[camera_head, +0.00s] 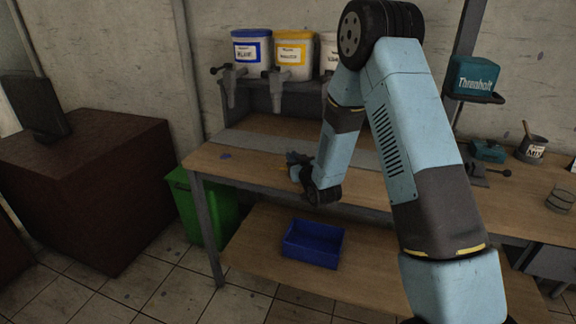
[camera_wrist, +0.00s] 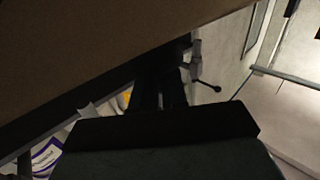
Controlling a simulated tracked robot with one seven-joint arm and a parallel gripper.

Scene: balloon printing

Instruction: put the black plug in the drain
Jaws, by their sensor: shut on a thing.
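My gripper (camera_head: 298,170) is over the left part of the workbench (camera_head: 240,157), below the shelf of tubs. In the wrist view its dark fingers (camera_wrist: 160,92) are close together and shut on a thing. The black plug does not stand out from the dark fingers, so its outline and tilt cannot be told. I cannot make out a drain in either view. Whether the held thing touches the bench cannot be told.
Tubs with blue (camera_head: 252,52) and yellow (camera_head: 294,55) labels stand on a shelf above grey taps (camera_head: 231,87). A blue bin (camera_head: 312,244) sits on the lower shelf. A green bin (camera_head: 200,208) stands left of the bench. The bench's left end is mostly clear.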

